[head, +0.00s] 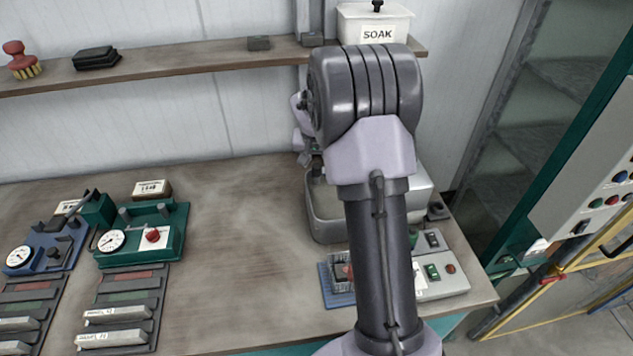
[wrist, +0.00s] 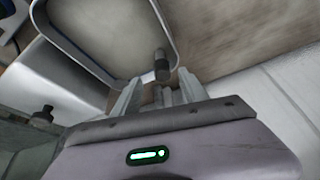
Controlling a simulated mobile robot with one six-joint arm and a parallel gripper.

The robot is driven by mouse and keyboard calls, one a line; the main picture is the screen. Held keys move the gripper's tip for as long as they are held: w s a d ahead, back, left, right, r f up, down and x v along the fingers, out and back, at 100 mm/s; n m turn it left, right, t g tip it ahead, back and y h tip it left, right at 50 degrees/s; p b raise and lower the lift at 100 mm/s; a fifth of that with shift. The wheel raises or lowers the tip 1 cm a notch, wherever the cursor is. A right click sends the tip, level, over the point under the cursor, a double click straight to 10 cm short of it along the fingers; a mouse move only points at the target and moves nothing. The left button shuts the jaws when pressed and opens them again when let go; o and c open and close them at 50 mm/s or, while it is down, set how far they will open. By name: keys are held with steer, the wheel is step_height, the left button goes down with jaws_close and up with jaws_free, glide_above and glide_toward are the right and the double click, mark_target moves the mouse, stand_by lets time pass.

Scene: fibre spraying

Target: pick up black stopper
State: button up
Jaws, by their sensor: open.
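A small dark cylinder (wrist: 161,63), which looks like the black stopper, shows in the wrist view at the rim of a metal basin (wrist: 103,75). My gripper (wrist: 160,88) is open, with pale fingers to the left and right below the cylinder. The cylinder lies just beyond the fingertips, roughly in line with the gap; I cannot tell whether it touches them. In the head view my arm hides most of the gripper and I cannot make out the stopper there. The basin (head: 322,218) shows left of my arm on the bench.
The wooden bench (head: 235,235) is bare left of the basin. A shelf (head: 190,64) runs above, with a white SOAK tank (head: 345,28) on it. Gauge fixtures (head: 165,225) stand at left.

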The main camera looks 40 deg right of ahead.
mark_target(317, 166)
steer(key=x, duration=0.3)
steer(key=b+x, duration=0.1)
steer(key=x, duration=0.1)
steer(key=shift+w+d+f, duration=0.15)
steer(key=shift+w, duration=0.3)
steer(key=shift+s, duration=0.1)
jaws_close()
stand_by(0.7)
